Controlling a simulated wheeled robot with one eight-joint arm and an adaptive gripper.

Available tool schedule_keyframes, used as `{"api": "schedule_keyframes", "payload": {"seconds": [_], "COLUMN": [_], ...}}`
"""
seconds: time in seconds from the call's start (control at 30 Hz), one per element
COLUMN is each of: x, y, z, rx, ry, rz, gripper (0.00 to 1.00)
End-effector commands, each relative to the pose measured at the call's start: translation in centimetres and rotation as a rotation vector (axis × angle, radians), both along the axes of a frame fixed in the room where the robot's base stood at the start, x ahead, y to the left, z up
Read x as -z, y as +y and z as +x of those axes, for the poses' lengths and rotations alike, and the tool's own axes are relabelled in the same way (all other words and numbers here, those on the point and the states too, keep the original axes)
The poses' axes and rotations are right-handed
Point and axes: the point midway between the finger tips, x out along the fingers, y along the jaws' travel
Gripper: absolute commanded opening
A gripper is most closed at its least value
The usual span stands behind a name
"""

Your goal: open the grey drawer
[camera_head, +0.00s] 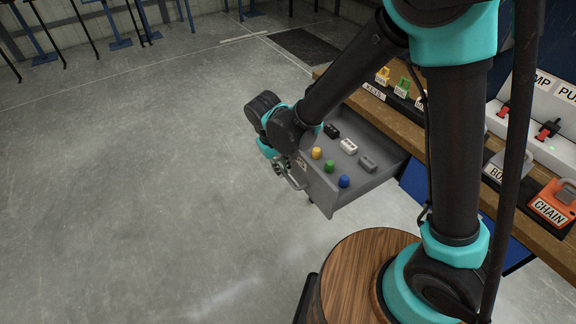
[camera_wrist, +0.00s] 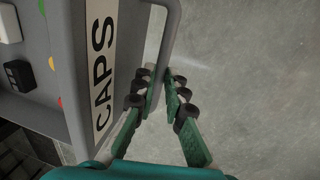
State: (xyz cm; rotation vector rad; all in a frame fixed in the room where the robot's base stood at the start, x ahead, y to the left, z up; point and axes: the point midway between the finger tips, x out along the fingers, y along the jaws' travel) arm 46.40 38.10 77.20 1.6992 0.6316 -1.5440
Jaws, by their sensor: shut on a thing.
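The grey drawer (camera_head: 375,184) is pulled well out from under the wooden workbench and its inside shows. In the head view my gripper (camera_head: 286,172) is at the drawer's front and partly hidden by my arm. Inside the drawer lie yellow, green and blue caps (camera_head: 329,166) and several black, white and grey blocks (camera_head: 348,146).
A round wooden stool-like top (camera_head: 350,270) is in front. The concrete floor on the left is clear.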

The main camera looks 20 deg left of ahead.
Motion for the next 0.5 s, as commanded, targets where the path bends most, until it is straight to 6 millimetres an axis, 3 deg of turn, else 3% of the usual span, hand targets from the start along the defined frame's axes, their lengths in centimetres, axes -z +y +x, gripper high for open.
{"api": "schedule_keyframes", "payload": {"seconds": [0.3, 0.33, 0.5], "x": [-0.02, -0.02, -0.01], "y": [0.09, 0.08, 0.06], "z": [-0.03, -0.02, -0.02], "rx": [0.000, 0.000, 0.000], "ry": [-0.001, -0.001, -0.001], "rz": [0.001, 0.001, 0.001], "gripper": [0.00, 0.13, 0.33]}}
